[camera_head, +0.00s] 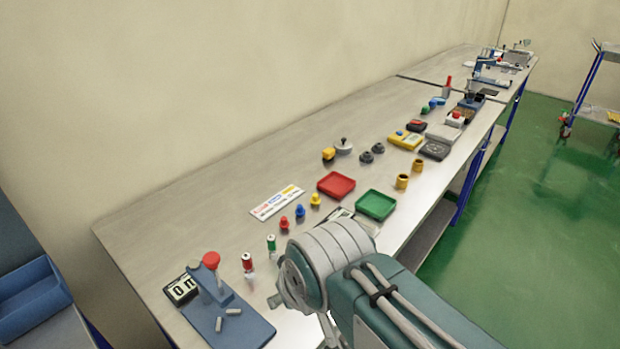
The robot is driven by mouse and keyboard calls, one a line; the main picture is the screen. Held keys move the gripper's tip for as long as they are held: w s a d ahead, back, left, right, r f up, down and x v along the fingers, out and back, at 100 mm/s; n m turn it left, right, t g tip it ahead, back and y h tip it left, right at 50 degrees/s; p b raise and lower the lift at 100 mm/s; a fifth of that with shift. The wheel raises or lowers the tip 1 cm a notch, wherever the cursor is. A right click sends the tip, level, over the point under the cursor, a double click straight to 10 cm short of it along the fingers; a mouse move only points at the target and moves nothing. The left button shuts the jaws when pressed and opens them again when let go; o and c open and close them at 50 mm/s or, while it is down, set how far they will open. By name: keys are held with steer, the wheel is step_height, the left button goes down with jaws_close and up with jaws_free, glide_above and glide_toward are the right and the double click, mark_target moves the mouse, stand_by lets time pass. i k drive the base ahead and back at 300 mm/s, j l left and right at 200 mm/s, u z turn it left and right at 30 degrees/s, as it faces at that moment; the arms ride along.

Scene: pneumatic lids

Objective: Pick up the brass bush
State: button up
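Two short brass-coloured cylinders stand upright near the front edge of the long workbench, right of the green tray. The nearer one (402,181) and the farther one (418,165) look alike, and I cannot tell which is the brass bush, or whether both are bushes. Nothing touches them. My arm rises from the bottom of the picture, left of and nearer than these cylinders. My gripper's fingers do not show, so I cannot see what they hold.
A red tray (336,185) and a green tray (376,205) lie mid-bench. Small red, blue and yellow parts stand left of them, dark knobs (366,157) behind. A blue fixture (228,318) stands at the near end. The bench's back strip is clear.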

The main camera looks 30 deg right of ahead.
mark_target(417, 164)
steer(key=k+j+z, duration=0.1)
steer(key=k+z, duration=0.35)
steer(key=k+l+z, duration=0.1)
steer(key=z, duration=0.3)
steer(key=l+z, duration=0.15)
steer(key=z, duration=0.4)
steer(key=i+l+u, duration=0.35)
steer(key=i+l, duration=1.65)
